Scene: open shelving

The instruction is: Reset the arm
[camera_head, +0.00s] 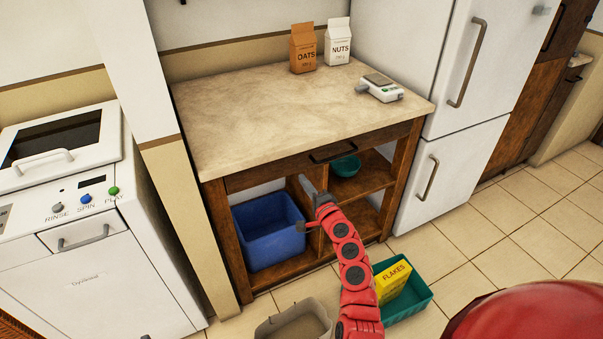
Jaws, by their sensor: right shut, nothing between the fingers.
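My right arm is red and reaches up from the bottom middle of the head view toward the open shelving. My right gripper (309,187) is grey, shut and empty, in front of the shelf's middle divider, just below the drawer. A blue bin (270,232) stands in the left compartment, to the left of the gripper. A teal bowl (346,166) sits on the upper shelf of the right compartment, right of the gripper. I cannot tell whether the gripper touches the divider. My left gripper does not show.
The counter (270,110) above holds an oats carton (303,50), a nuts carton (338,42) and a small scale (379,88). On the floor are a beige bin (297,322) and a green bin (413,299) with a yellow flakes box (393,280). A washer and a fridge flank the shelving.

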